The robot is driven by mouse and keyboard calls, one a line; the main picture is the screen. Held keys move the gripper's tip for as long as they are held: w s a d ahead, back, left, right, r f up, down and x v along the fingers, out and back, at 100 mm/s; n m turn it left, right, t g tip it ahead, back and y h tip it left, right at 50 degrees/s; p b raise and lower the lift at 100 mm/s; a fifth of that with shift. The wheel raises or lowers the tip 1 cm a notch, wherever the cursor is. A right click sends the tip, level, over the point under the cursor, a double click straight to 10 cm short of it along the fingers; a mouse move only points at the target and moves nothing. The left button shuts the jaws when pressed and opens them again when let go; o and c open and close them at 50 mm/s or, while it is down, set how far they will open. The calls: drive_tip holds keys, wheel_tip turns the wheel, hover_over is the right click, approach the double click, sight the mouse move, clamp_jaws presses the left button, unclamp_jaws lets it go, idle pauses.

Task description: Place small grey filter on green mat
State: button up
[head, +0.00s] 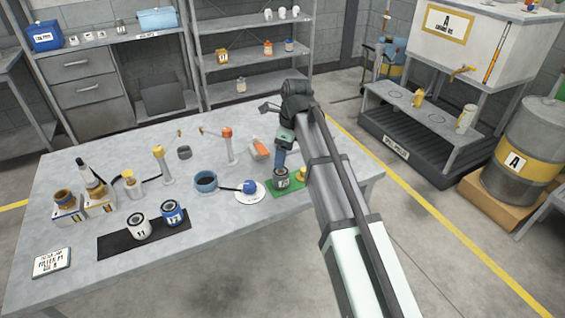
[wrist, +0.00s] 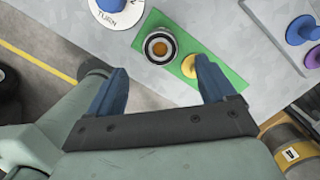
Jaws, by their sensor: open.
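The small grey filter (head: 282,178) with a pale label stands upright on the green mat (head: 285,193) near the right of the table. In the wrist view the filter (wrist: 160,46) shows its round top with an orange-brown centre, on the green mat (wrist: 219,80). My gripper (head: 279,161) is right above the filter in the head view. In the wrist view my gripper (wrist: 161,66) is open, its blue fingers apart, with the filter ahead of the gap between them. It holds nothing. Part of the mat is hidden behind my arm in the head view.
A yellow knob-like thing (head: 301,174) is on the mat beside the filter. A white disc with a blue knob (head: 249,187) lies left of the mat. A white filter (head: 138,226) and a blue filter (head: 172,213) stand on a black mat (head: 117,246). The table's front is mostly clear.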

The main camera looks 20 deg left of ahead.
drive_tip(key=shift+d+r, duration=0.15)
drive_tip(key=shift+r, duration=0.8)
drive_tip(key=shift+d+r, duration=0.15)
drive_tip(key=shift+r, duration=0.8)
